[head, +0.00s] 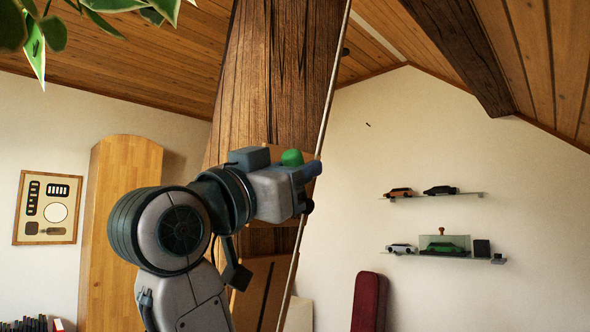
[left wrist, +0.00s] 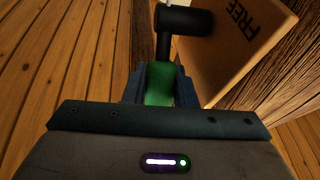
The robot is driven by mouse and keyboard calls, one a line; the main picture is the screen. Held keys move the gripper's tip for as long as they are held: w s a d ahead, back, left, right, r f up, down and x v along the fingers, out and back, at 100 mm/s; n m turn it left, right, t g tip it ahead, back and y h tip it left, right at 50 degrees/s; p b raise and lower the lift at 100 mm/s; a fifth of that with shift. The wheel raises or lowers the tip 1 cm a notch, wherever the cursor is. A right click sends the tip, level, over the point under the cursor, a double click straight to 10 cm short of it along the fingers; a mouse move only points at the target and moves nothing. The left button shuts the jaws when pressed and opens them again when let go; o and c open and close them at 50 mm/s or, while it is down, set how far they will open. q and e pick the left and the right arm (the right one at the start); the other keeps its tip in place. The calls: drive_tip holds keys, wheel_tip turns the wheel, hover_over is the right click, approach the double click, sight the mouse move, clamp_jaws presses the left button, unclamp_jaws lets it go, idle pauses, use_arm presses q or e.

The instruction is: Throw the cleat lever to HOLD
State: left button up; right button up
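The cleat lever has a green grip (head: 292,157), a black shaft and a black cylinder at its far end. In the left wrist view the green grip (left wrist: 159,82) lies between my left gripper's blue fingers (left wrist: 160,92), which close against both its sides. The shaft runs up to the black cylinder (left wrist: 185,22). A wooden board (left wrist: 225,60) beside it bears the word FREE; no HOLD mark shows. In the head view my left gripper (head: 306,172) is in front of the timber post (head: 275,75) and hides most of the lever. My right gripper is not in view.
A taut rope (head: 333,75) runs slantwise past my left gripper, close to its tip. Wall shelves (head: 432,196) with model cars stand at the right. A dark red case (head: 369,300) leans below. Plant leaves (head: 100,8) hang at the top left.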

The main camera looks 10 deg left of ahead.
use_arm(q)
clamp_jaws()
drive_tip(key=shift+w+d+r+y, duration=0.1)
drive_tip(key=shift+r+y, duration=0.1)
drive_tip(key=shift+y, duration=0.1)
drive_tip(key=shift+w+d+r+g+y+p, duration=0.15)
drive_tip(key=shift+g+y+p, duration=0.15)
drive_tip(key=shift+y, duration=0.2)
drive_tip(key=shift+w+d+r+g+y+p, duration=0.1)
drive_tip(key=shift+d+r+g+y+p, duration=0.1)
drive_tip(key=shift+g+y, duration=0.25)
drive_tip(key=shift+w+d+n+g+y, duration=0.35)
drive_tip(key=shift+n+g+y, duration=0.1)
drive_tip(key=shift+y, duration=0.4)
drive_tip(key=shift+w+d+g+y, duration=0.1)
drive_tip(key=shift+w+g+y, duration=0.15)
drive_tip(key=shift+g+y, duration=0.2)
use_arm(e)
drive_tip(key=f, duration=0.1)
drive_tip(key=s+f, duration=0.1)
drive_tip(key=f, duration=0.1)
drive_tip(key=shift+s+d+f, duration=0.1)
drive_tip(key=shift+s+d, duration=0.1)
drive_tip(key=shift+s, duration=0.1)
